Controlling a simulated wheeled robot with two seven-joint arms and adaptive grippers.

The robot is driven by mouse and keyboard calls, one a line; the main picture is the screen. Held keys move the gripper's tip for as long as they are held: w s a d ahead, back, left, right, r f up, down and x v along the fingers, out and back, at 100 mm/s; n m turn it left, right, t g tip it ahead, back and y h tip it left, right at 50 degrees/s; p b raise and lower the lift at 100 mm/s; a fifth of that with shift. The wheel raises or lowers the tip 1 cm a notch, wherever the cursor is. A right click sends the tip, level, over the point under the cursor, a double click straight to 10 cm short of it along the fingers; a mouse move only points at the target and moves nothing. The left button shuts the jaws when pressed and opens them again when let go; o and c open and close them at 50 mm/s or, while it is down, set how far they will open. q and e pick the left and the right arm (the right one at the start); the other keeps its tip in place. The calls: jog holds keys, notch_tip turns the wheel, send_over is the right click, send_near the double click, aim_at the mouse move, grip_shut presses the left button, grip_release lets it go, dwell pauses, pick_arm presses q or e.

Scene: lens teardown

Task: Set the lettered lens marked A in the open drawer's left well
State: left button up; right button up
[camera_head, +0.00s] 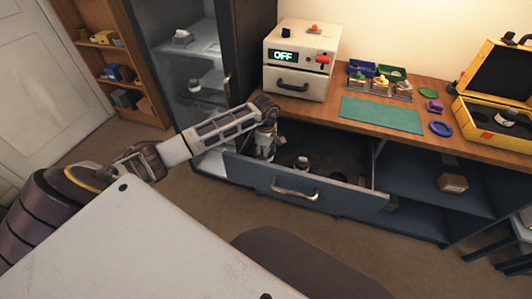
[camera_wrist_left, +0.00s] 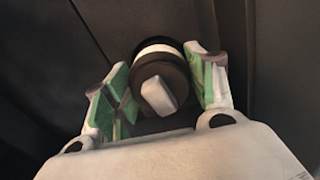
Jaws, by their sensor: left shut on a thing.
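My left gripper (camera_head: 265,148) reaches down into the left side of the open drawer (camera_head: 330,193). In the left wrist view its green-padded fingers (camera_wrist_left: 165,95) are shut on a dark, round lens (camera_wrist_left: 158,70) with a white band and a pale block on its near end. No letter can be read on it. The drawer's left well is mostly hidden behind the gripper, and I cannot tell whether the lens touches its floor. A second small dark round piece with a pale top (camera_head: 302,163) sits in the drawer to the right. My right gripper is not in view.
The counter above holds a white box reading OFF (camera_head: 299,60), a green mat (camera_head: 382,114), small coloured trays and a yellow case (camera_head: 492,124). A glass-fronted cabinet (camera_head: 190,85) stands left of the drawer. An open shelf with a brown box (camera_head: 453,183) lies right.

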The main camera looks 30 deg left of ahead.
pick_arm(q)
jog(key=shift+f, duration=0.35)
jog(key=o, duration=1.1)
jog(key=o, duration=0.3)
jog(key=shift+r, duration=0.1)
jog(key=shift+r+p, duration=2.5)
jog(key=shift+r, duration=1.9)
jog(key=shift+d, duration=0.1)
